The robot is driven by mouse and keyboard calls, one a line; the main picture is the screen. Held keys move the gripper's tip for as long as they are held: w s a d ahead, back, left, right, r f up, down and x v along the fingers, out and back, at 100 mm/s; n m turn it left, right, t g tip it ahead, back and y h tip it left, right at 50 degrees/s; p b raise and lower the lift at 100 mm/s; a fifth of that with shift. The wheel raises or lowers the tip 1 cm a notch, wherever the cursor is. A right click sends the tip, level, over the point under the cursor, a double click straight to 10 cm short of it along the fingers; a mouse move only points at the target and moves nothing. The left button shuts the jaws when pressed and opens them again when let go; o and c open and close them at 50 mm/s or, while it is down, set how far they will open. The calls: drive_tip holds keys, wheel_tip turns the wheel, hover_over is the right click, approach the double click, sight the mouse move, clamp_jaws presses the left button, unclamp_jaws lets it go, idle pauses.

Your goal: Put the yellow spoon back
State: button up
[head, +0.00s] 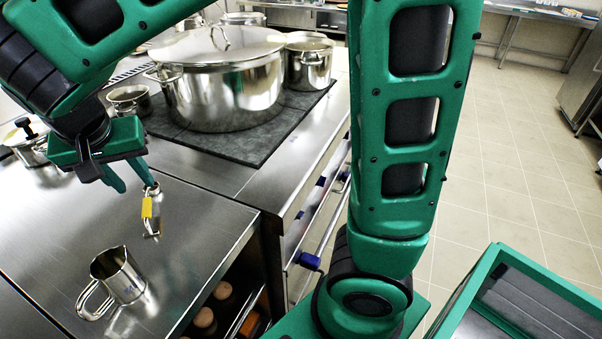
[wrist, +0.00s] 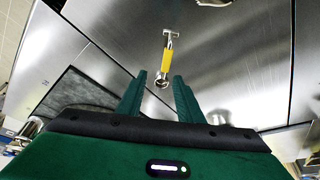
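The spoon (head: 147,208), with a yellow band on its handle and shiny metal ends, shows just beyond my gripper over the steel counter (head: 205,235). I cannot tell whether it touches the counter. My gripper (head: 136,188) has its two green fingers apart. In the wrist view the yellow spoon (wrist: 166,62) points away from me, its rounded metal end near the gap between the fingertips (wrist: 160,78). Neither finger visibly grips it. A steel jug (head: 118,276) with a looped handle stands on the counter, nearer the front.
A large lidded stockpot (head: 222,90) and smaller pots (head: 308,65) stand on a dark mat (head: 262,140) behind. A small lidded pan (head: 26,142) is at the left. Below the counter, an open shelf holds several jars (head: 205,318). Bare counter surrounds the jug.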

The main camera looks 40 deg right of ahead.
drive_tip(key=s+d+m+g, duration=0.1)
drive_tip(key=s+d, duration=0.2)
drive_tip(key=d, duration=0.8)
drive_tip(key=s+d+g, duration=0.1)
drive_tip(key=s+d, duration=0.1)
drive_tip(key=d, duration=0.8)
drive_tip(key=s+d+f+g+y, duration=0.1)
drive_tip(key=s+d+f, duration=0.1)
drive_tip(key=s+d, duration=0.4)
drive_tip(key=s+d+f+g+y, duration=0.1)
drive_tip(key=s+d, duration=0.5)
drive_tip(key=s, duration=0.7)
drive_tip(key=shift+s+f+m, duration=0.15)
drive_tip(key=shift+f+m, duration=0.25)
drive_tip(key=shift+f, duration=0.3)
